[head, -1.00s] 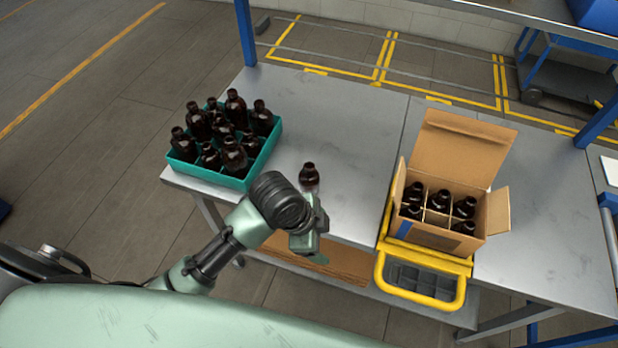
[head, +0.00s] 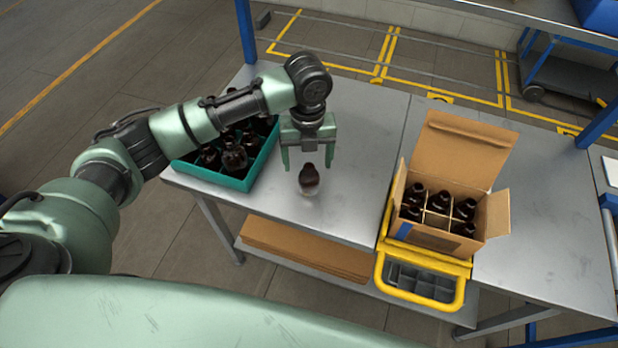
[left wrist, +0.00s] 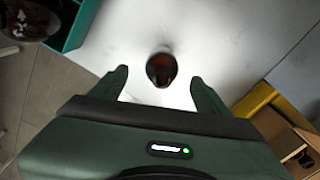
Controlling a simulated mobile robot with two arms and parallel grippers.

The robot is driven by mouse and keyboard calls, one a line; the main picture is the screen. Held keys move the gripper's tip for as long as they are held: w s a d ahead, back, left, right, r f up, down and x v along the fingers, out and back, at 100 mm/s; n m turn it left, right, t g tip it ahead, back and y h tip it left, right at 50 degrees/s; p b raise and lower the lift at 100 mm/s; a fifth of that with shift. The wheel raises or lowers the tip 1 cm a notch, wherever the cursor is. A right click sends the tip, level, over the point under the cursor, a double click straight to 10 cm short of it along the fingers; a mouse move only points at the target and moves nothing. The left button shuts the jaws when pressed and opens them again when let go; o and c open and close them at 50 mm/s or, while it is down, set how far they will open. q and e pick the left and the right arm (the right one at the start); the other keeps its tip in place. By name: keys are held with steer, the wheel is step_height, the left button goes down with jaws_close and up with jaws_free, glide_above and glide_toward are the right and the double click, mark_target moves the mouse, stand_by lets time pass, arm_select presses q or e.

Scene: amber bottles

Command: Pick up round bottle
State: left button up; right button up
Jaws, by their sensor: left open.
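A single dark round bottle (head: 309,181) stands upright on the grey metal table, apart from the others. It also shows in the left wrist view (left wrist: 161,69), seen from above, beyond and between the two fingertips. My left gripper (head: 308,166) is open and points down, its fingers apart on either side of the bottle's top in the head view. The fingers (left wrist: 158,84) appear empty in the left wrist view, and I see no contact with the bottle. My right gripper is not in view.
A teal crate (head: 243,184) of dark bottles is at the left, partly hidden by my left arm. An open cardboard box (head: 490,214) with several bottles in dividers stands at right on a yellow-framed holder (head: 420,300).

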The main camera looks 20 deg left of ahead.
mark_target(309, 175)
arm_select(q)
step_height(309, 175, down, 6)
steer(key=shift+d+r+p, duration=0.15)
steer(key=shift+r+p, duration=0.1)
steer(key=shift+p, duration=0.8)
steer(key=shift+f, duration=0.35)
steer(key=c, duration=1.5)
steer(key=shift+c, duration=0.2)
steer(key=shift+r, duration=0.15)
step_height(309, 175, up, 20)
steer(key=b, duration=0.3)
steer(key=shift+b, duration=0.35)
